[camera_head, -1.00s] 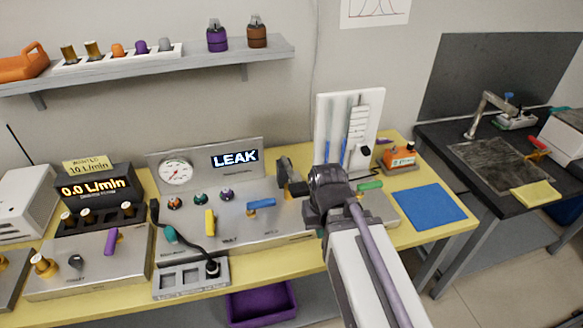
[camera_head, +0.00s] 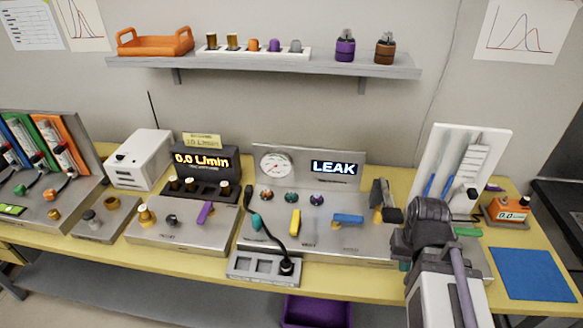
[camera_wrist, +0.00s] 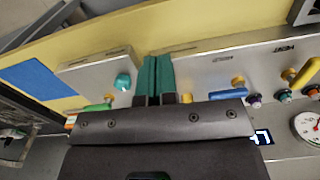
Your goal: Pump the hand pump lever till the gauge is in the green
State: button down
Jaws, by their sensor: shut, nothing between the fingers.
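The round white gauge (camera_head: 277,165) stands on the upright back of the middle steel panel (camera_head: 320,252). Its needle is too small to read; the gauge also shows at the right edge of the wrist view (camera_wrist: 307,125). A blue lever (camera_head: 348,218) and a yellow lever (camera_head: 295,222) are on this panel. A green-handled lever (camera_head: 468,231) is on the panel to the right. I cannot tell which is the pump lever. My gripper (camera_wrist: 153,58) is shut and empty, its teal fingers between the blue and green levers in the wrist view. My wrist hides the fingertips in the head view.
A LEAK display (camera_head: 335,168) is beside the gauge. A dark upright fitting (camera_head: 383,200) stands close left of my wrist. A black cable (camera_head: 262,232) runs to a grey socket block (camera_head: 264,267). A blue mat (camera_head: 532,273) lies at right, with nothing on it.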

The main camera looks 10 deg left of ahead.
jog(key=shift+r, duration=0.1)
dwell(0.3)
jog(key=w+a+r+n+g+p, duration=0.2)
jog(key=w+a+r+n+p, duration=0.1)
jog(key=w+r+n+p, duration=1.4)
jog(key=shift+r+n+p, duration=0.5)
jog(key=shift+r+n, duration=0.1)
jog(key=shift+n, duration=0.3)
jog(key=shift+a+f, duration=0.1)
